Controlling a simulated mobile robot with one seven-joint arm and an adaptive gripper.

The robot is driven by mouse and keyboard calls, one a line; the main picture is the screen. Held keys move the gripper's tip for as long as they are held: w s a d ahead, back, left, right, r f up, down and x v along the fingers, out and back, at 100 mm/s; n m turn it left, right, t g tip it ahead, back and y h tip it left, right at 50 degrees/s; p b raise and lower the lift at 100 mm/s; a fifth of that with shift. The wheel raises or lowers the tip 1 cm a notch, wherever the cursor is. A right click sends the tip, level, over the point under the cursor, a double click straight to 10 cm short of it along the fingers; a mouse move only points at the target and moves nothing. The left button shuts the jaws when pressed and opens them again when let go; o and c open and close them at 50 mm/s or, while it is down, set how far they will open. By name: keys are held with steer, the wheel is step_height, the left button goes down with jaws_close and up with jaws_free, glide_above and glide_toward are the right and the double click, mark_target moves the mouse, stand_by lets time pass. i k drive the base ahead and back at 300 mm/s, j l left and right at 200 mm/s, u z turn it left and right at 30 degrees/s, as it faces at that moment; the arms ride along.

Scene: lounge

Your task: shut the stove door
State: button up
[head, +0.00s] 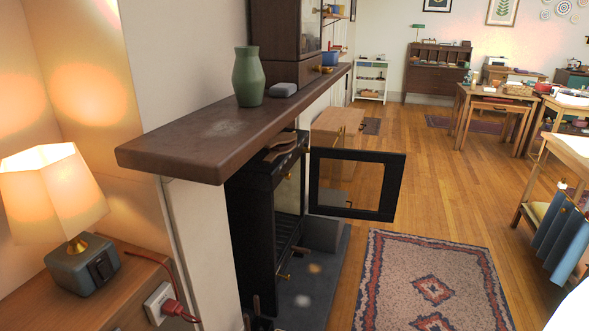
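The black stove (256,230) stands under the dark wooden mantel shelf at the middle of the head view. Its door (393,190), a black frame around a glass pane, stands wide open. It sticks out to the right from the far side of the stove, over the floor near the rug. The inside of the stove is mostly hidden from this angle. My gripper does not show in the head view.
The mantel shelf (215,133) overhangs the stove and carries a green vase (248,77). A patterned rug (430,285) lies on the wooden floor to the right. A lit lamp (52,195) stands at the left. A worktable (570,155) is at the right edge.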

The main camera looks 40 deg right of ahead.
mark_target(395, 163)
steer(key=l+u, duration=0.1)
steer(key=l, duration=0.5)
steer(key=k+l+u, duration=0.1)
steer(key=l, duration=0.5)
steer(key=k+l+u, duration=0.1)
steer(key=l+u, duration=0.15)
steer(key=l, duration=0.95)
steer(key=i+l+u, duration=0.15)
steer(key=l, duration=0.5)
steer(key=l+u, duration=0.15)
steer(key=l, duration=0.55)
steer(key=l+u, duration=0.15)
steer(key=l, duration=0.55)
steer(key=l+u, duration=0.2)
steer(key=l, duration=0.45)
steer(key=l+u, duration=0.15)
steer(key=l, duration=0.55)
steer(key=k+l+u, duration=0.15)
steer(key=l, duration=0.55)
steer(key=l+u, duration=0.15)
steer(key=l, duration=0.5)
steer(key=k+l, duration=0.1)
steer(key=l, duration=0.25)
steer(key=k+l, duration=0.1)
steer(key=l, duration=0.25)
steer(key=k+l, duration=0.1)
steer(key=l, duration=0.25)
steer(key=u, duration=0.05)
